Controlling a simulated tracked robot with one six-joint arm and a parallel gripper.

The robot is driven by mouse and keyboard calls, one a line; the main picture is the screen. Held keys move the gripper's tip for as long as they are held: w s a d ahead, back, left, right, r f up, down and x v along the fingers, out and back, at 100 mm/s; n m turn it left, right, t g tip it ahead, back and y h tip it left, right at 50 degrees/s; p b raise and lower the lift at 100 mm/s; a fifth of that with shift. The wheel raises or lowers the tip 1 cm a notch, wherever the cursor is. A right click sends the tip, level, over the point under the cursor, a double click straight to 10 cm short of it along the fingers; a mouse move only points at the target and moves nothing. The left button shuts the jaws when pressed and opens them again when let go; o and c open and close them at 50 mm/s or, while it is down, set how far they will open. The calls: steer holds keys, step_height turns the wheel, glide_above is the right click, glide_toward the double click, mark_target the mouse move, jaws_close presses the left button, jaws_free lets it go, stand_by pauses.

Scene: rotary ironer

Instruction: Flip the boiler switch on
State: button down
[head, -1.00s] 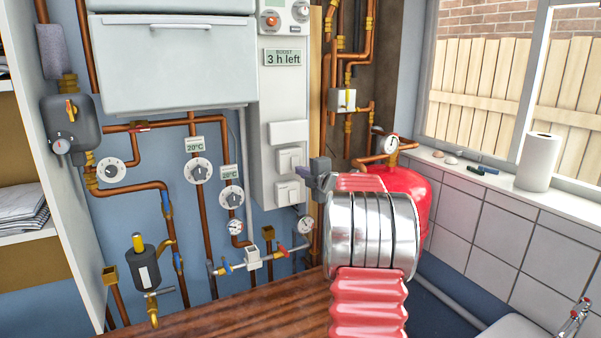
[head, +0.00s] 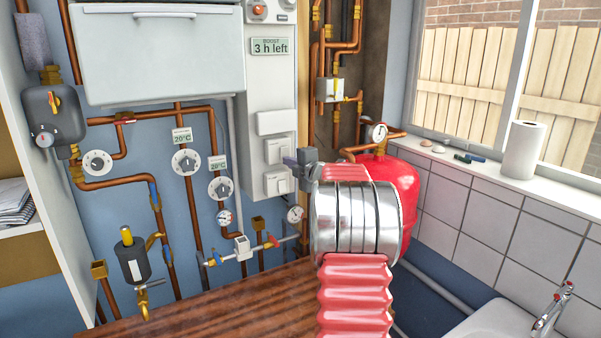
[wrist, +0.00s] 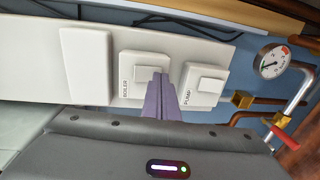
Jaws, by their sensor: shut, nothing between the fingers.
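The boiler switch (wrist: 145,75) is a white rocker on a square plate, labelled BOILER in the wrist view. In the head view, the boiler switch (head: 278,150) is the upper of two switches on the white panel. The similar pump switch (wrist: 203,85) sits beside it, and the pump switch (head: 279,184) is the lower one in the head view. My gripper (wrist: 158,80) is shut and empty. Its tips overlap the boiler plate's edge, beside the rocker; I cannot tell whether they touch. In the head view, my gripper (head: 294,162) is at the panel's right edge.
A blank white plate (wrist: 87,65) adjoins the boiler switch. A pressure gauge (wrist: 270,62) and copper pipes stand past the pump switch. A red tank (head: 402,185) stands behind my arm. A wooden worktop (head: 230,305) lies below.

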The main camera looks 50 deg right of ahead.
steer(key=s+a+f, duration=0.1)
steer(key=s+a, duration=0.3)
steer(key=s, duration=0.9)
steer(key=shift+f, duration=0.35)
